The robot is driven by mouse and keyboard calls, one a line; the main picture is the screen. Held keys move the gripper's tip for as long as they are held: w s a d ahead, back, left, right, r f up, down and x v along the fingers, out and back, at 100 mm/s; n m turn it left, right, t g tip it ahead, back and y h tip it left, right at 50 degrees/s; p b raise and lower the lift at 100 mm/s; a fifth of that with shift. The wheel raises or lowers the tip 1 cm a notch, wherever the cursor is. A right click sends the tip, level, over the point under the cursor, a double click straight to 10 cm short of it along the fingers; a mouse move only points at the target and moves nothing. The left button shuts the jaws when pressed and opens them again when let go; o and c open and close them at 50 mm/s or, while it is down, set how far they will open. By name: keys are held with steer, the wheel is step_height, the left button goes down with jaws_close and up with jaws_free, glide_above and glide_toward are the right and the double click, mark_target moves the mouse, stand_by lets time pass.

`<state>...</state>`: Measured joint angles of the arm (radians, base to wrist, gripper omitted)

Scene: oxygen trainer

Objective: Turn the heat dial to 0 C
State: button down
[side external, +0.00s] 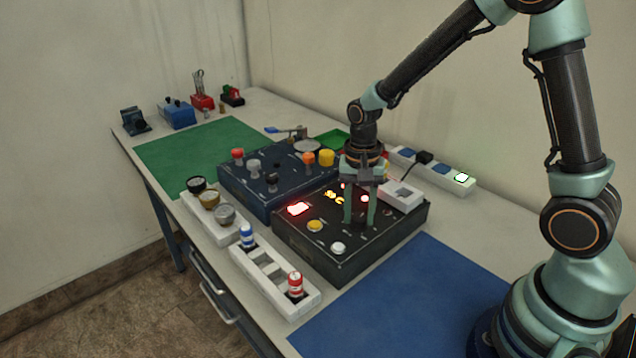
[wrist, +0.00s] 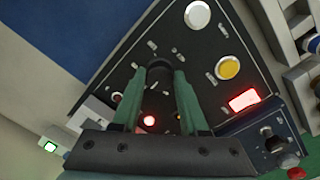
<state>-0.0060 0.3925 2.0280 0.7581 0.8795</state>
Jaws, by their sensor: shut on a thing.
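A black panel box (side external: 345,265) stands in the middle of the table. It carries a yellow button (side external: 315,225), a white button (side external: 338,248), a lit red display (side external: 298,209) and glowing orange digits, too small to read. My gripper (side external: 360,220) points down over this panel. In the wrist view its green fingers (wrist: 160,75) are shut on a black dial (wrist: 159,65), which they partly cover. The dial's marks and setting cannot be read. The white button (wrist: 198,14), yellow button (wrist: 228,68) and red display (wrist: 243,100) show there too.
A dark blue box (side external: 265,200) with several knobs stands behind left. A white rack (side external: 268,262) with a blue and a red-white cylinder stands in front. A white power strip (side external: 440,175) lies at the right. A blue mat (side external: 420,300) is clear.

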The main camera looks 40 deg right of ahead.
steer(key=n, duration=0.6)
steer(key=shift+a, duration=0.1)
steer(key=n, duration=0.5)
steer(key=shift+n+t, duration=0.3)
steer(key=n, duration=1.1)
stand_by(0.3)
steer(key=shift+c, duration=2.2)
jaws_free()
steer(key=shift+s, duration=0.1)
